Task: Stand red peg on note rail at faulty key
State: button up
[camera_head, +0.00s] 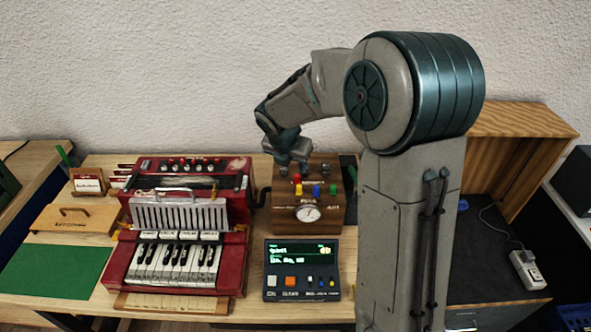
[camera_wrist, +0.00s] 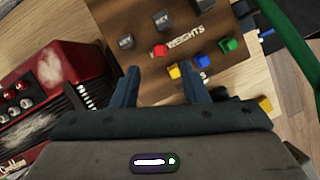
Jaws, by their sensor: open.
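A red peg (camera_wrist: 160,50) stands on the top of a brown wooden box marked "WEIGHTS" (camera_wrist: 225,18); a small red piece (camera_head: 299,189) shows on that box in the head view. My gripper (camera_wrist: 160,88) is open and empty above the box, and the red peg shows just beyond its fingertips. In the head view my gripper (camera_head: 292,163) is at the box's back left. The red keyboard instrument (camera_head: 118,272) has white and black keys (camera_head: 175,265). A pale wooden strip (camera_head: 170,303) with small marks, perhaps the note rail, lies along its front. I cannot tell which key is faulty.
Yellow (camera_wrist: 174,70), blue (camera_wrist: 200,60) and green (camera_wrist: 228,45) pieces stand near the red peg. A screen unit (camera_head: 300,270) stands in front of the box. A green mat (camera_head: 55,272) lies left. My arm's column hides the table's right part.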

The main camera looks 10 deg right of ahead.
jog(key=s+d+r+m+y, duration=0.1)
jog(key=s+r+m, duration=0.2)
jog(key=s+m, duration=1)
jog(key=s+d+r+m+y, duration=0.1)
jog(key=s+r+m, duration=0.3)
jog(key=s+m, duration=0.9)
jog(key=shift+s+d+r+m+g, duration=0.3)
jog(key=shift+d+m, duration=0.2)
jog(key=shift+m, duration=0.5)
jog(key=shift+s+a+f+m+y, duration=0.15)
jog(key=shift+s+m+y, duration=0.15)
jog(key=shift+s+m, duration=0.25)
jog(key=c, duration=0.3)
jog(key=shift+w, duration=0.1)
